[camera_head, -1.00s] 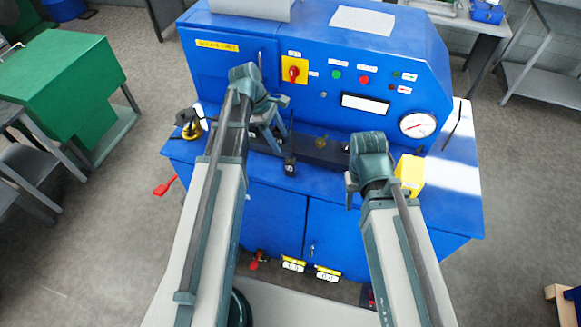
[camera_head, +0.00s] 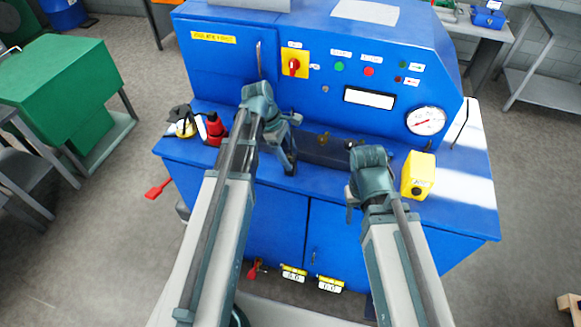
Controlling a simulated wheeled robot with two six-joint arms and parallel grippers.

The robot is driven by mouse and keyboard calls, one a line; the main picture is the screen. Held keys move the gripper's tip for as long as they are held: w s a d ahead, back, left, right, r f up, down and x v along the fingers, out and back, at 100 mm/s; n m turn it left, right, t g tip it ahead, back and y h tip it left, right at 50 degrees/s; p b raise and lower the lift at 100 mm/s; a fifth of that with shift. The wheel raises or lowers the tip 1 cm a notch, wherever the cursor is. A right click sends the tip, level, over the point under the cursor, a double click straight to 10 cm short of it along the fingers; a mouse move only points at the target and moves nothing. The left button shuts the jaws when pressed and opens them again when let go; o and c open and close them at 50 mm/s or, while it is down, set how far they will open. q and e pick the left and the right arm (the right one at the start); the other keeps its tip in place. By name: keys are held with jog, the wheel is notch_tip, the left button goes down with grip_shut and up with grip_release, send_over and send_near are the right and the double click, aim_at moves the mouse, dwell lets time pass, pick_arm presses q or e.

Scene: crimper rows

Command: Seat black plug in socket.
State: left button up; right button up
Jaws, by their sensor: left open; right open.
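A small black piece (camera_head: 291,168), which looks like the black plug, is at the front of the blue bench, by the left end of a dark bar (camera_head: 325,152). My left gripper (camera_head: 289,146) is open right above and beside it and partly covers it. I cannot tell whether they touch. On the bar are a brass fitting (camera_head: 323,138) and a dark round fitting (camera_head: 351,144); which of them is the socket is unclear. My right gripper (camera_head: 349,203) is open, pointing at the bench front, right of the bar's middle; its fingers are mostly hidden.
A yellow box (camera_head: 417,176) stands right of my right gripper. The blue panel (camera_head: 225,70) with gauge (camera_head: 426,121) rises behind.

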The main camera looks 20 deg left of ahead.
aim_at(295, 167)
pick_arm(q)
jog(key=b+x, duration=0.3)
jog(key=x, duration=0.1)
jog(key=shift+s+f, duration=0.15)
jog(key=shift+s, duration=0.05)
jog(key=shift+c, duration=0.2)
grip_shut()
